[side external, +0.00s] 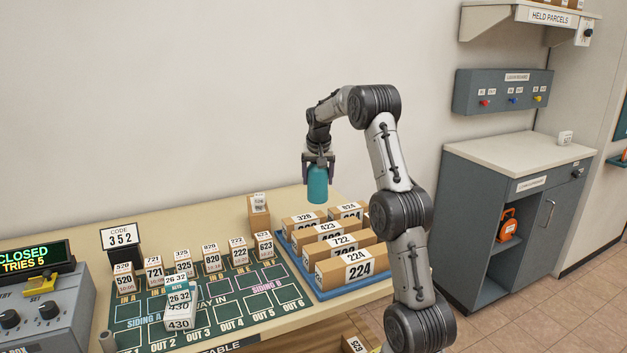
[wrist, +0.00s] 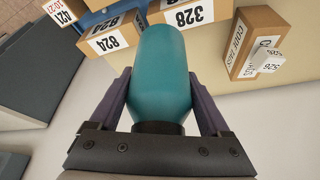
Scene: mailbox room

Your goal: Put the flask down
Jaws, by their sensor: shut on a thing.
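The teal flask (side external: 317,184) hangs upright in my gripper (side external: 318,160), held in the air above the back of the table, near the blue tray. In the wrist view the flask (wrist: 161,75) fills the space between the two purple fingers of my gripper (wrist: 162,100), which are shut on it. The flask's lower end is clear of the table (side external: 225,201) in the side view. Its far side is hidden.
A blue tray (side external: 330,294) of numbered parcels stands at the table's right. A lone box (side external: 259,213) stands behind it to the left. A green mat (side external: 270,318) carries several small numbered boxes. A grey cabinet (side external: 515,157) stands farther right.

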